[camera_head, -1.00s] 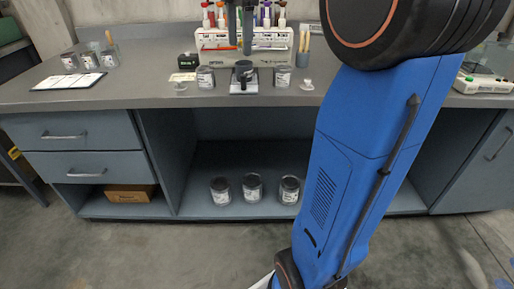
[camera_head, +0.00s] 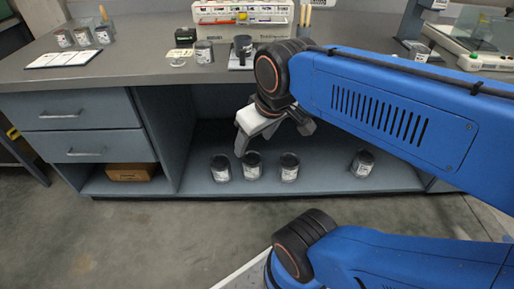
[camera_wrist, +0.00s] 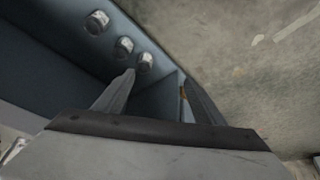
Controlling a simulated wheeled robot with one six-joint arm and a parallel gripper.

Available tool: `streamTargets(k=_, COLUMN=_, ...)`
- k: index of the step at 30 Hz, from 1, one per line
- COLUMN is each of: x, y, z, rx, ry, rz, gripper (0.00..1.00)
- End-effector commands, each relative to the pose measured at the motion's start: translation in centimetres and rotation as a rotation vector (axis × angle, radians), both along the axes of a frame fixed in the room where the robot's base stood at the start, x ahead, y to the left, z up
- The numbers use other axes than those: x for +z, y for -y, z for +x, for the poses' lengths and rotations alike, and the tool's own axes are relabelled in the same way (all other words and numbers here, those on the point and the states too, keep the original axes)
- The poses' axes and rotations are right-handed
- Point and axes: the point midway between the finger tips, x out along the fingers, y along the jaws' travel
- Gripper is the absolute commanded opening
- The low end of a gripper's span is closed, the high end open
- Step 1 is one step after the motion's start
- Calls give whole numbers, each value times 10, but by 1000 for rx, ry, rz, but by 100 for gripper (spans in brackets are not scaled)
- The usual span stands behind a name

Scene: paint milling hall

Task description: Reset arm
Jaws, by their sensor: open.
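My gripper (camera_head: 275,135) hangs at the end of my blue arm, in front of the bench's open shelf space in the head view. Its fingers point down and the jaws are open, with nothing between them. In the wrist view my gripper (camera_wrist: 166,92) shows two spread fingers over the shelf edge and concrete floor. Several grey-lidded cans, one of them here (camera_head: 221,168), stand upright on the lower shelf (camera_head: 320,182), below and apart from the fingers. Three cans also show in the wrist view, one at the top (camera_wrist: 97,22).
The bench top (camera_head: 130,66) carries cans, a white clipboard (camera_head: 63,59), a small scale, a bottle rack (camera_head: 243,22) and a balance (camera_head: 485,62) at right. Drawers (camera_head: 82,145) are at left, with a brown box (camera_head: 131,172) below. The floor in front is clear.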

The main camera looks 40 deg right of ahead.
Motion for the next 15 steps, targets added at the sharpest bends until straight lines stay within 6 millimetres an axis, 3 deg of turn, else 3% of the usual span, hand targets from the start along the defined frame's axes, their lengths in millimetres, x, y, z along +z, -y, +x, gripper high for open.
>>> streamTargets(k=5, x=-19, y=-3, z=-13, rx=-73, ry=20, rz=37, gripper=64)
streamTargets(k=15, x=-20, y=-3, z=-14, rx=-83, ry=21, rz=41, gripper=64)
